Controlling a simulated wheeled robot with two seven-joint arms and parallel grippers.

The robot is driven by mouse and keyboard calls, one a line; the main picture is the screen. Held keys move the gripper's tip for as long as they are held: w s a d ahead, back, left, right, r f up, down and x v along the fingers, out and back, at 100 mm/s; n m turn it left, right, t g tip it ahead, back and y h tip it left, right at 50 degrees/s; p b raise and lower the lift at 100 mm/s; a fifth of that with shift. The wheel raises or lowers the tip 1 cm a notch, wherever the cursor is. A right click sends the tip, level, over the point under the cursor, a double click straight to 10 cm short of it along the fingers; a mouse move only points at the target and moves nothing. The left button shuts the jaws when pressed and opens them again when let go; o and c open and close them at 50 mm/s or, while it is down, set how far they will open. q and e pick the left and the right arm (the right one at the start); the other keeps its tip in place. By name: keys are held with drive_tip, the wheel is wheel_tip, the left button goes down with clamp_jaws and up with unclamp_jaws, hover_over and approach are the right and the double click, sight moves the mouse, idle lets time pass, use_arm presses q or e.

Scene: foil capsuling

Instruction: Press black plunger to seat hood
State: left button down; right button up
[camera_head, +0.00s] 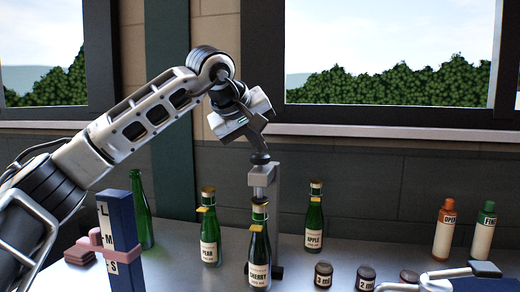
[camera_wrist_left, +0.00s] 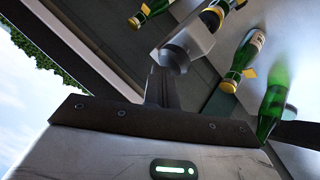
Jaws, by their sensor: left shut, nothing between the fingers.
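My left gripper (camera_head: 262,146) is shut and empty, pointing down with its fingertips just above or touching the black plunger (camera_head: 260,158); I cannot tell which. The plunger tops a grey press stand (camera_head: 278,195). The CHERRY bottle (camera_head: 259,262) stands upright under the press head, its neck top close below it. The hood is not clearly distinguishable. Part of my right arm shows at the lower right; its fingers are not clear.
The PEAR bottle (camera_head: 209,250) and a plain green bottle (camera_head: 143,215) stand left of the press, the APPLE bottle (camera_head: 314,225) right. Several dark labelled pots (camera_head: 323,274) line the front right. Orange (camera_head: 445,232) and green (camera_head: 484,230) bottles stand behind. A blue size gauge (camera_head: 122,240) stands front left.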

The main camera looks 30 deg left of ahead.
use_arm(q)
drive_tip(key=shift+s+d+f, duration=0.1)
drive_tip(key=shift+f, duration=0.6)
idle(0.4)
drive_tip(key=shift+r, duration=0.15)
drive_tip(key=shift+w+r+p, duration=0.2)
drive_tip(key=shift+r+p, duration=1.05)
drive_tip(key=shift+r, duration=0.25)
drive_tip(key=shift+r, duration=0.2)
wheel_tip(320, 180, up, 5)
drive_tip(key=p, duration=0.5)
drive_tip(key=shift+f, duration=0.15)
